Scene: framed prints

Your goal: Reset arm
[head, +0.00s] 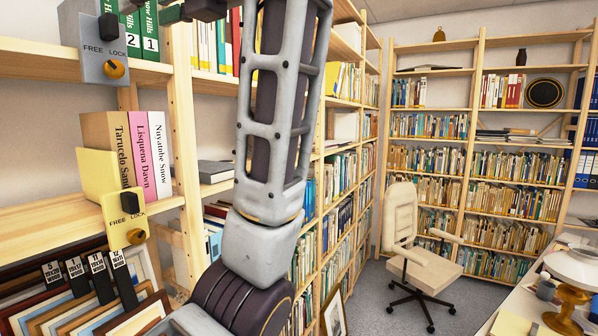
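One of my arms (272,130), grey with dark inner parts, rises from the bottom centre-left and runs out of the top edge. Its thick dark joint (240,300) shows at the bottom. It stands in front of the left shelving and hides part of it. A small dark and grey piece (205,8) shows at the top edge left of the arm; I cannot tell what it is. No gripper fingertips show, and my other arm is out of view.
Wooden shelves with books and two FREE/LOCK boxes, grey (103,62) and yellow (125,220), stand close at left. Framed prints (95,310) with numbered tags lean below. A beige chair (425,268) stands on open floor; a desk (505,300) is at right.

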